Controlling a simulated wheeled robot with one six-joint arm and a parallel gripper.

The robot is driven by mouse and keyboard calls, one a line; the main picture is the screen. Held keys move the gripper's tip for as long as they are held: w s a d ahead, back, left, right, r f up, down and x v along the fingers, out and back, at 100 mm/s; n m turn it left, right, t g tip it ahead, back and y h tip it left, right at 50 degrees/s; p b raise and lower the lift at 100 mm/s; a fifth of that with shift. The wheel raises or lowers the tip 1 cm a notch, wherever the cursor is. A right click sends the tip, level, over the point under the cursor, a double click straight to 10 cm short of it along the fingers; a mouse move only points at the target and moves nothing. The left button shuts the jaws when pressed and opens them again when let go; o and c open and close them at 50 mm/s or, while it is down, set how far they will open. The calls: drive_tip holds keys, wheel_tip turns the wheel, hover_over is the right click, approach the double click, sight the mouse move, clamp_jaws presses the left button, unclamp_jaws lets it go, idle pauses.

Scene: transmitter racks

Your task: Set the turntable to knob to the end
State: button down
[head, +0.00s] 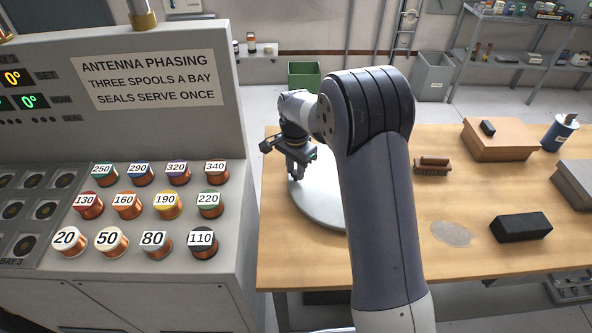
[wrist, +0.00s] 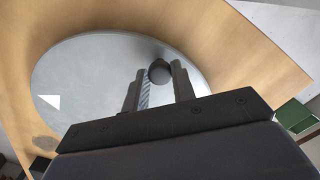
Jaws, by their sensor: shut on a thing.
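The turntable (head: 322,190) is a round pale grey disc on the wooden table, partly hidden behind my arm in the head view. It also fills much of the wrist view (wrist: 90,80). A dark round knob (wrist: 160,71) stands near its rim. My gripper (head: 296,172) points down over the disc's left part, and in the wrist view its two fingers (wrist: 158,82) are shut on the knob, one on each side. A white triangle (wrist: 49,101) lies on the disc near the opposite rim. A striped strip (wrist: 144,96) shows beside the left finger.
A grey console (head: 120,240) with several numbered spools stands left of the table (head: 405,255). On the table's right are a brush (head: 433,166), a cardboard box (head: 500,140), a black block (head: 521,227) and a blue can (head: 560,133). A green bin (head: 304,76) stands behind.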

idle(0.3)
drive_tip(key=c, duration=1.2)
unclamp_jaws()
wheel_tip(320, 180, up, 11)
drive_tip(key=shift+f, duration=0.1)
wheel_tip(320, 180, down, 11)
drive_tip(key=shift+s+r, duration=0.1)
drive_tip(key=shift+s, duration=0.2)
